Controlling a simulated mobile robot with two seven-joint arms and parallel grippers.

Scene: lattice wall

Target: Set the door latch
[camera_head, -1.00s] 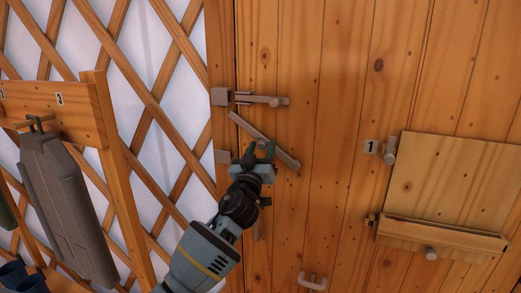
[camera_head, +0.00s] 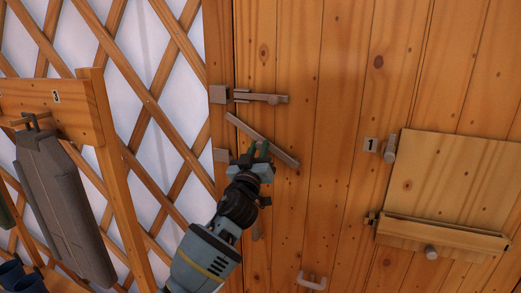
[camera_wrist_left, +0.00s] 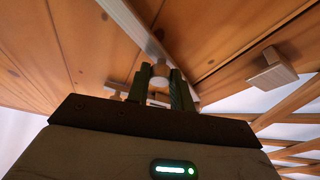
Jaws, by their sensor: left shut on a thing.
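A grey-brown latch bar (camera_head: 277,151) lies aslant on the plank door (camera_head: 335,130), its upper left end near the frame and its lower right end lower on the planks. A square catch block (camera_head: 221,155) sits on the frame left of the bar. My left gripper (camera_head: 257,150) is at the middle of the bar. In the left wrist view, its dark green fingers (camera_wrist_left: 161,82) are shut on the bar's round knob (camera_wrist_left: 159,73); the bar (camera_wrist_left: 128,20) runs past behind it. My fingers hide the knob in the head view. My right gripper is out of view.
A bolt (camera_head: 262,98) with a knob is just above the bar. A door handle (camera_head: 312,282) is below. A hinged wooden panel (camera_head: 455,185) is at the right. A rack post (camera_head: 113,165) with a hanging grey case (camera_head: 62,205) stands left of my arm.

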